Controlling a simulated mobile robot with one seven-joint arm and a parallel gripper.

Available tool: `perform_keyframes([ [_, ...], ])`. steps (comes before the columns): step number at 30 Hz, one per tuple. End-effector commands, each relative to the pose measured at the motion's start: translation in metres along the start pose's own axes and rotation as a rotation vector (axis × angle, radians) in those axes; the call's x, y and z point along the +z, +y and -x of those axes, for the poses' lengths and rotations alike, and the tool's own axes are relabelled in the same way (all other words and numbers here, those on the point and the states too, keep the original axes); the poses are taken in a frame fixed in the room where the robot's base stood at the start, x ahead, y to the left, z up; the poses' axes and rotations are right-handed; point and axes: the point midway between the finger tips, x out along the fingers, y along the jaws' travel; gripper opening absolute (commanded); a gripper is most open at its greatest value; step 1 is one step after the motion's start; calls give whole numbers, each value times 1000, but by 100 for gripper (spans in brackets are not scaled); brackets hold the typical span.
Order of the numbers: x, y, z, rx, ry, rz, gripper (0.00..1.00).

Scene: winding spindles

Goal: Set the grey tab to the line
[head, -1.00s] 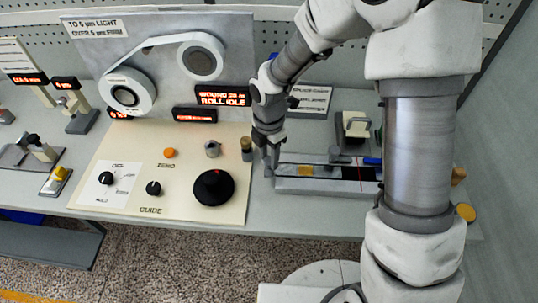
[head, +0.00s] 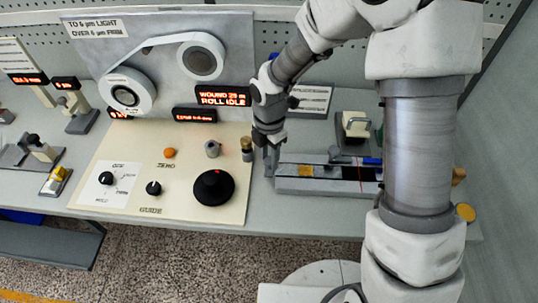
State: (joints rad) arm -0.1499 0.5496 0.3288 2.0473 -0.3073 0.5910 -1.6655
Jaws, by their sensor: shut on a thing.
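My gripper (head: 271,163) points down at the left end of a long grey block (head: 318,187) on the bench. It is shut on a small grey piece that appears to be the grey tab, mostly hidden by the fingers. My forearm hides the block's far right end.
A cream control panel (head: 130,172) with knobs and a large black dial (head: 213,187) lies close left of my gripper. A brass-topped post (head: 247,150) stands just beside it.

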Motion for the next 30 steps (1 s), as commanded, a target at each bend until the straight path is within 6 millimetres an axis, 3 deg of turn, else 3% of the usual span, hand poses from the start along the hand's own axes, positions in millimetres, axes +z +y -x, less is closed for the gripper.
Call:
perform_keyframes([
  [11,35,-34,2,-1,0,-2,0],
  [22,39,-39,0,-3,-2,-1,0],
  [23,39,-39,0,-3,-2,-2,44],
  [27,39,-38,0,-2,-1,-2,69],
  [30,38,-38,0,-2,-1,-1,69],
])
